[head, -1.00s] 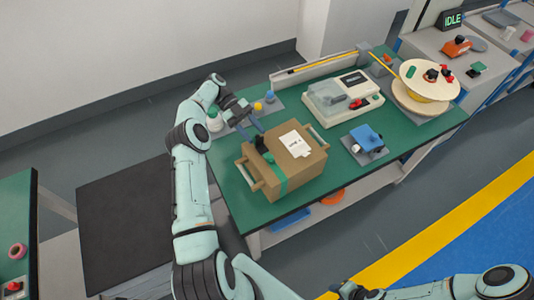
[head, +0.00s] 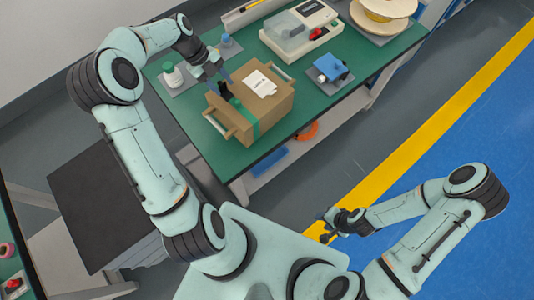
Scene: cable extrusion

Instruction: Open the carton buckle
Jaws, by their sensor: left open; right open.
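The brown carton (head: 275,112) stands on the green table, with a white label (head: 259,83) on top and a wooden handle at each end. A black buckle (head: 226,91) sits on the top near the left end. My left gripper (head: 219,78) is open just above and behind the buckle, its fingers close to it; I cannot tell whether they touch. My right gripper (head: 326,225) is open and empty, low over the floor in front of the table and away from the carton.
A spool (head: 382,14) lies farther right.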

